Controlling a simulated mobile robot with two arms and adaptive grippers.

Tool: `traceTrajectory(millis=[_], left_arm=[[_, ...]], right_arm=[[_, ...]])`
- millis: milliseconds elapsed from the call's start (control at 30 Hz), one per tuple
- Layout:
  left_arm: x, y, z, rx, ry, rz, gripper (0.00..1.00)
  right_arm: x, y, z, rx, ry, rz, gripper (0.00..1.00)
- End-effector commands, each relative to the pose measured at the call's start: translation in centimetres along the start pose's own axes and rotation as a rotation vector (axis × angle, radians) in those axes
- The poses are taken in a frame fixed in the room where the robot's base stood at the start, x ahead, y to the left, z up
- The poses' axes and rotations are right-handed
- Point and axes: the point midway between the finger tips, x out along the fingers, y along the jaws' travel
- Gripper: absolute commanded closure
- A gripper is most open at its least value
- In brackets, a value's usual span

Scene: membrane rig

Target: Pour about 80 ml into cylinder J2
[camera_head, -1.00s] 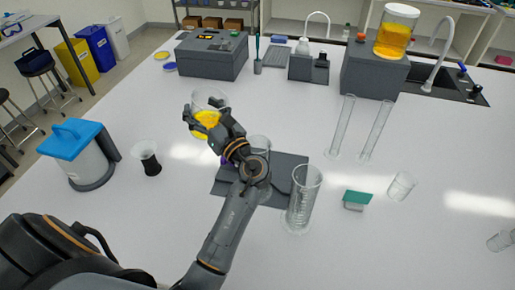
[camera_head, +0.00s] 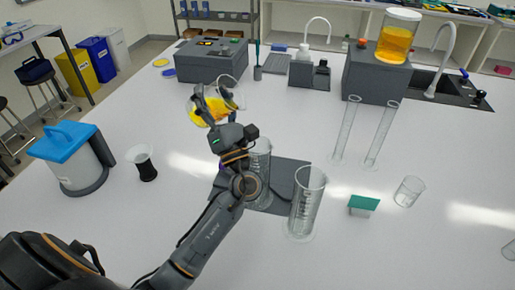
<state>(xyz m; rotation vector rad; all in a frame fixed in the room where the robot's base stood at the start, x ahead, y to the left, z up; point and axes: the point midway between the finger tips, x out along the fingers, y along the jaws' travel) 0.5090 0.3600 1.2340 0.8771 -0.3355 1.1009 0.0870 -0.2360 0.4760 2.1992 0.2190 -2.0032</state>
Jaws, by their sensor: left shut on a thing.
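My left gripper (camera_head: 212,108) is shut on a clear glass beaker (camera_head: 232,92) with yellow-orange liquid in it. The beaker is tilted and held in the air, above and left of a measuring cylinder (camera_head: 262,158). That cylinder stands on a dark grey mat (camera_head: 291,168) and is partly hidden by my arm. A second measuring cylinder (camera_head: 306,203) stands upright at the mat's front right edge and looks empty. I cannot read a J2 label on either cylinder. No stream of liquid is visible. My right gripper is not in view.
Two slim tubes (camera_head: 346,130) (camera_head: 379,135) stand behind right. A small beaker (camera_head: 409,191) and a green-topped block (camera_head: 362,204) are at right. A jar of orange liquid (camera_head: 398,38) sits on a grey box. A blue-lidded container (camera_head: 77,165) and a dark-based glass (camera_head: 144,163) are at left.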

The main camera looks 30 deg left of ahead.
Motion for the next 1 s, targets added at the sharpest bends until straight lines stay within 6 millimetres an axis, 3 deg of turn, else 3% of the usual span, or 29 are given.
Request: traceTrajectory(millis=[1000], left_arm=[[0.5,0.3,1.1,0.117,-0.161,-0.002,0.76]], right_arm=[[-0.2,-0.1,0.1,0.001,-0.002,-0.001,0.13]])
